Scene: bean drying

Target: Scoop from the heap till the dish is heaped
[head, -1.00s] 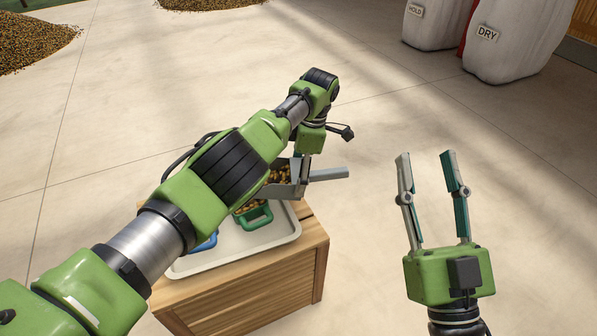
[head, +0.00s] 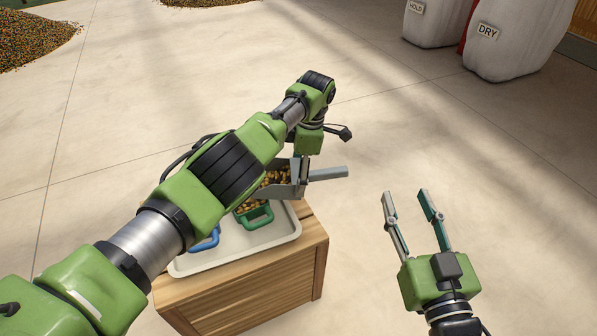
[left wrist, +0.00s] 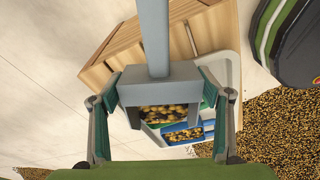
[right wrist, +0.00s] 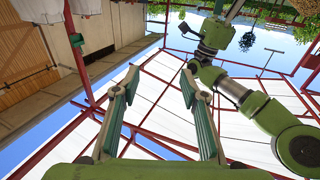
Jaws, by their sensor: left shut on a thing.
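My left gripper (head: 304,168) is shut on a grey metal scoop (head: 300,180), whose handle (head: 328,173) sticks out to the right. The scoop holds brown beans (head: 277,178) and is above a green dish (head: 257,217) with beans in it. In the left wrist view the scoop (left wrist: 160,92) sits between the two fingers. My left forearm hides part of the green dish and most of a blue dish (head: 207,241). The blue dish (left wrist: 193,126) holds beans too in the left wrist view. My right gripper (head: 405,202) is open and empty, right of the crate.
The dishes stand on a pale tray (head: 275,238) on a wooden crate (head: 270,290). Bean heaps lie on the floor at far left (head: 35,42) and back (head: 205,2). White sacks labelled HOLD (head: 432,28) and DRY (head: 520,45) stand at back right. The floor between is clear.

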